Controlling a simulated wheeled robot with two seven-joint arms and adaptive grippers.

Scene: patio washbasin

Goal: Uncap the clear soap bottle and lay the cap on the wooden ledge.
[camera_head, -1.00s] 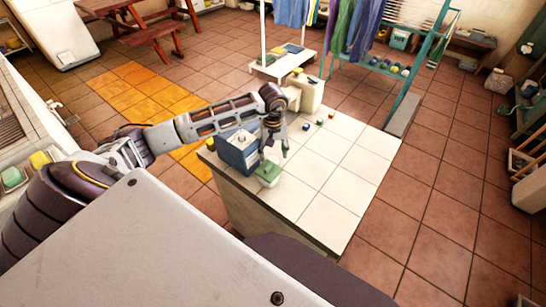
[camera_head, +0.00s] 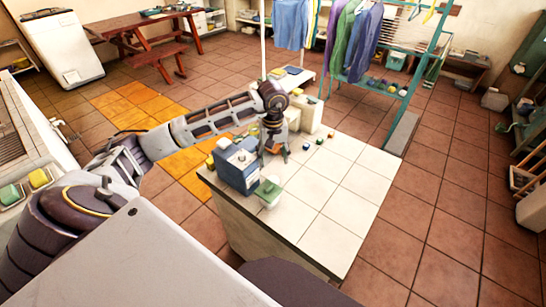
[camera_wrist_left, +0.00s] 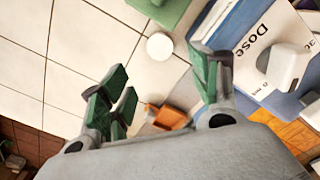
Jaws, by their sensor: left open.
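My left gripper (camera_head: 273,153) is open and empty, over the tiled counter just right of a blue box. In the left wrist view its two fingers (camera_wrist_left: 160,85) stand well apart. A small white round disc (camera_wrist_left: 159,46) lies on the tiles beyond the fingers; I cannot tell if it is a cap. A blurred orange piece (camera_wrist_left: 166,117) shows low between the fingers. I cannot make out the clear soap bottle for certain; the gripper may hide it. I cannot pick out the wooden ledge for certain. My right gripper is not in view.
The blue box (camera_head: 238,166) with white top stands close left of my gripper; its "Dose" label (camera_wrist_left: 262,45) shows in the wrist view. A green-topped item (camera_head: 268,190) stands nearer. A cream container (camera_head: 308,113) stands behind. The counter's right side (camera_head: 335,185) is clear.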

